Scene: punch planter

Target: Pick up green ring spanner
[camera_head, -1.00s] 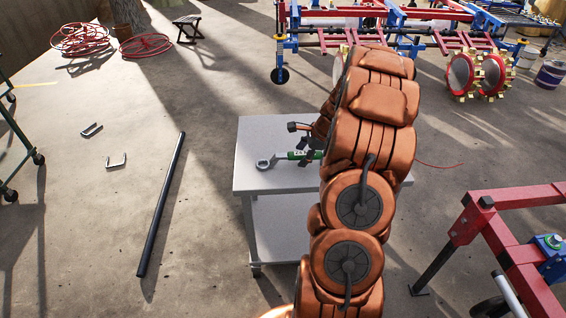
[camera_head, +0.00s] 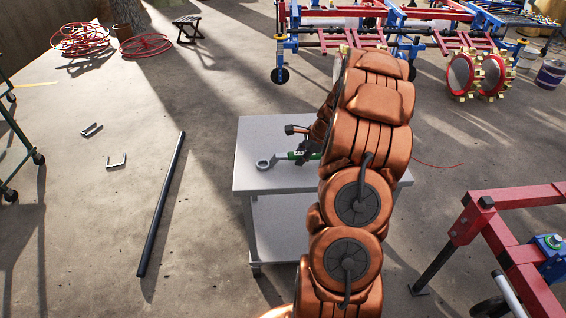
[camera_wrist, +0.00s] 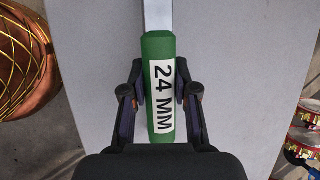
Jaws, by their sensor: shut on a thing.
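The green ring spanner (camera_head: 265,162) lies on or just above the grey cart top (camera_head: 255,135); I cannot tell which. Its ring end points left in the head view, and the far end of it is hidden behind my arm. In the wrist view its green handle (camera_wrist: 158,60) bears a white "24 MM" label and its bare metal shaft runs up out of the picture. My gripper (camera_wrist: 160,100) is shut on the green handle, one finger on each side of the label. In the head view my gripper (camera_head: 307,150) is small and partly hidden by my arm.
A long dark pipe (camera_head: 163,200) and two U-shaped brackets (camera_head: 116,162) lie on the floor to the left. A red frame (camera_head: 500,225) stands at the right. Red and blue machinery (camera_head: 380,40) stands at the back. The visible cart top is otherwise clear.

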